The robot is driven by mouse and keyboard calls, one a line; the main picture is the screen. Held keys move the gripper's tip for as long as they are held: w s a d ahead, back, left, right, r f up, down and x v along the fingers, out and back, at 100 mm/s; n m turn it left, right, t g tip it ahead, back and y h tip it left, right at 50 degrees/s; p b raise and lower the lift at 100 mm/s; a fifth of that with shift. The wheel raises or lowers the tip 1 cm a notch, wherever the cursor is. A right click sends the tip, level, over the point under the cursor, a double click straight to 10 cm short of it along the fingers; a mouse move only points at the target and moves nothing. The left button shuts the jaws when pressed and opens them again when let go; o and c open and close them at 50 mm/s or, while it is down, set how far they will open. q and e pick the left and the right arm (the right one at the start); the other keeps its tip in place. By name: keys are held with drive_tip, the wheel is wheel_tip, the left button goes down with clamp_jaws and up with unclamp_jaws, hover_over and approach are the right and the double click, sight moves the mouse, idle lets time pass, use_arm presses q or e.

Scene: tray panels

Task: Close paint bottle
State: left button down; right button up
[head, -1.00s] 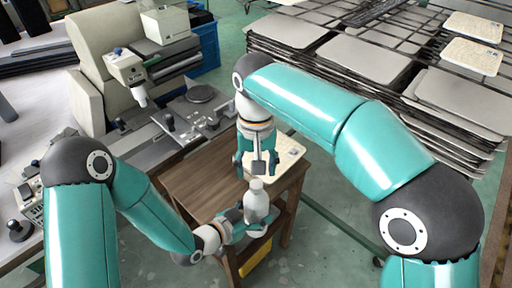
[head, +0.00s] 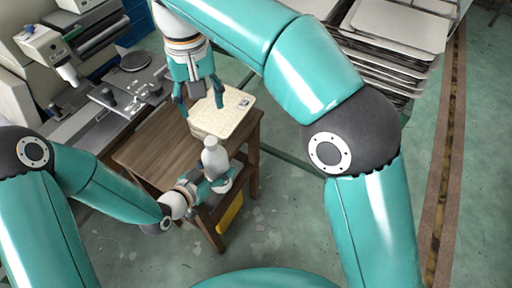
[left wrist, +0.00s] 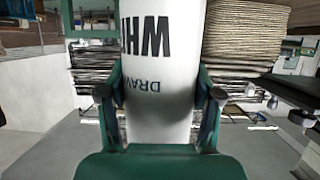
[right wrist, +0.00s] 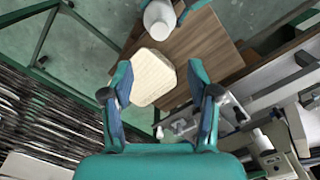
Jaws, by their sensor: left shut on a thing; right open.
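A white bottle (head: 217,161) stands upright in my left gripper (head: 221,184), which is shut on its body beside the table. In the left wrist view the bottle (left wrist: 160,60) fills the middle, with dark lettering upside down; its top is out of that view. The bottle's narrower white top (head: 210,143) shows in the head view; I cannot tell whether it is a cap or a bare neck. My right gripper (head: 201,101) is open and empty, above and behind the bottle. In the right wrist view the bottle (right wrist: 159,20) is beyond the open fingers.
A brown wooden table (head: 155,150) carries a cream panel stack (head: 232,112), below my right gripper. A grey machine (head: 90,100) is at the left. Stacked grey panels (head: 395,35) stand at the back right. The floor (head: 290,215) right of the table is clear.

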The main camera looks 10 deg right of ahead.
drive_tip(key=w+d+f+m+y, duration=0.1)
drive_tip(key=d+f, duration=0.2)
drive_tip(key=f, duration=0.6)
drive_tip(key=w+d+f+m+t+y, duration=0.1)
drive_tip(key=d+f, duration=0.1)
drive_tip(key=f, duration=0.8)
drive_tip(key=w+d+f+m+y, duration=0.1)
drive_tip(key=w+d+f+y, duration=0.15)
drive_tip(key=f, duration=0.65)
use_arm(q)
drive_tip(key=shift+r, duration=0.1)
use_arm(e)
drive_tip(key=s+d+f, duration=0.4)
drive_tip(key=s+f, duration=0.3)
drive_tip(key=s, duration=0.4)
drive_tip(key=s+d+f+m, duration=0.1)
drive_tip(key=s+d+f, duration=0.4)
drive_tip(key=s+f, duration=0.3)
drive_tip(key=s, duration=0.3)
drive_tip(key=shift+s+d, duration=0.2)
drive_tip(key=shift+s, duration=0.1)
use_arm(q)
drive_tip(key=shift+w, duration=0.15)
use_arm(e)
drive_tip(key=shift+h, duration=0.25)
